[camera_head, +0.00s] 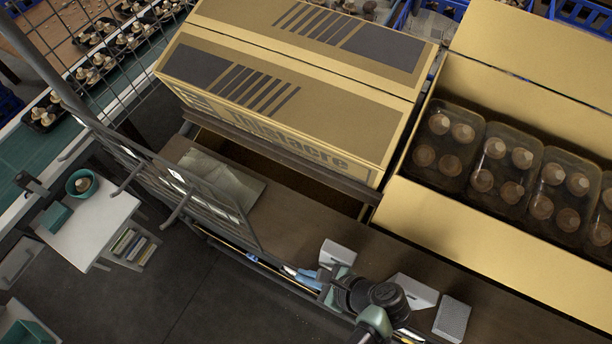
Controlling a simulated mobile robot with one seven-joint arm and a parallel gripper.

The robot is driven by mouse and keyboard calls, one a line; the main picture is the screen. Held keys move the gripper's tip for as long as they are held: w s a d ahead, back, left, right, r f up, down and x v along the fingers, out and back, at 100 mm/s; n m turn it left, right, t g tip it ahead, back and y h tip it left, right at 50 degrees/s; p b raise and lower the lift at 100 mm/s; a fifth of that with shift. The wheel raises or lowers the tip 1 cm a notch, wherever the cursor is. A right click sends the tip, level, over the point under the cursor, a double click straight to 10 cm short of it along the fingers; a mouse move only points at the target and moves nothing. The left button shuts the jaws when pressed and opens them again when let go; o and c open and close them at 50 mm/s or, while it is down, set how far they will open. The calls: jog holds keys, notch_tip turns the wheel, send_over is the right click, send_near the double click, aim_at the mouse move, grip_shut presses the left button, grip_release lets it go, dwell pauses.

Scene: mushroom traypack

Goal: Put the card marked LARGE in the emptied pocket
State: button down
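My arm comes in from the bottom edge, and my gripper (328,286) is low over the front of the brown bench, seen from above and behind. Its fingers are small and partly hidden by the wrist, so I cannot tell whether they hold anything. A pale grey block (337,254) stands just beyond it. A pale wedge-shaped piece (414,291) and a light speckled block (452,318) lie to the right of the wrist. No lettering shows on these pale pieces. I cannot make out a card marked LARGE or tell which place is the emptied pocket.
A closed printed carton (300,80) stands behind the bench (290,225). An open carton (470,235) at right holds clear trays of mushrooms. A wire mesh guard (190,190) rises at the bench's left. A white side table (90,225) and dark floor lie beyond.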

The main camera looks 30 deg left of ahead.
jog(key=shift+s+f, duration=0.2)
jog(key=shift+f, duration=0.1)
jog(key=c, duration=1)
grip_release()
jog(key=shift+w, duration=0.1)
jog(key=shift+r, duration=0.1)
